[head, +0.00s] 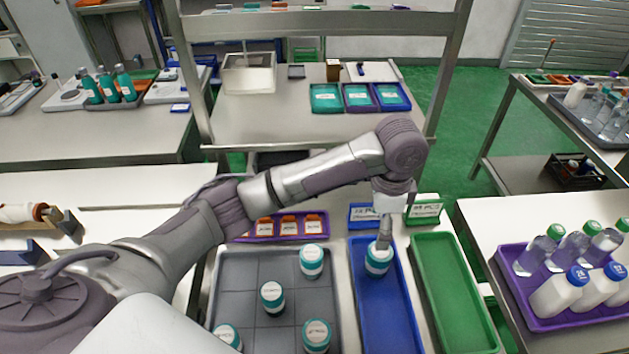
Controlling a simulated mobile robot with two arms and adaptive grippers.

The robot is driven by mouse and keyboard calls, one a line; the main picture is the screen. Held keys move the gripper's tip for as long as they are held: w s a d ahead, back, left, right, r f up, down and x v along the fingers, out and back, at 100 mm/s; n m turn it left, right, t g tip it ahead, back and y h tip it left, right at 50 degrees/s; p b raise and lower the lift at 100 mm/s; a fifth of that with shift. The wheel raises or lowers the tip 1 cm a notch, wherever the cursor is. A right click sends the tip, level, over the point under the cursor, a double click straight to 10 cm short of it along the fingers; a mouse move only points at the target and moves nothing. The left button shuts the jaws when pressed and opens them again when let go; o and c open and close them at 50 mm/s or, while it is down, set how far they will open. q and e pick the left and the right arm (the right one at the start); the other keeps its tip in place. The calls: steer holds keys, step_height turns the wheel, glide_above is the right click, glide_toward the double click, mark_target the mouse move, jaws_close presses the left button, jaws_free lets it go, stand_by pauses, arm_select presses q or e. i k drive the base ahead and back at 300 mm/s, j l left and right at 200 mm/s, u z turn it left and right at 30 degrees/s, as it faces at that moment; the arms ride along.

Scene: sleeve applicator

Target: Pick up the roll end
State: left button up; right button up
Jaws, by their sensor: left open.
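A roll (18,213), white with an orange-brown end, lies on a wooden holder at the far left edge; it may be the roll end, but I cannot tell for certain. My left gripper (384,236) is far to its right, pointing down over a teal jar with a white lid (378,262) in the blue tray (385,310). The gripper is open; its fingertips are small, and I cannot tell whether they touch the jar. My right gripper is not in view.
A grey divided tray (240,280) holds several similar jars. A green tray (455,295) on the right is empty. A purple tray (285,237) with orange-labelled items lies behind the grey tray. A metal frame (325,26) stands over the back. Bottles fill a purple tray (540,323) at the right.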

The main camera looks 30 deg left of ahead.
mark_target(271, 292)
steer(key=u, duration=1.25)
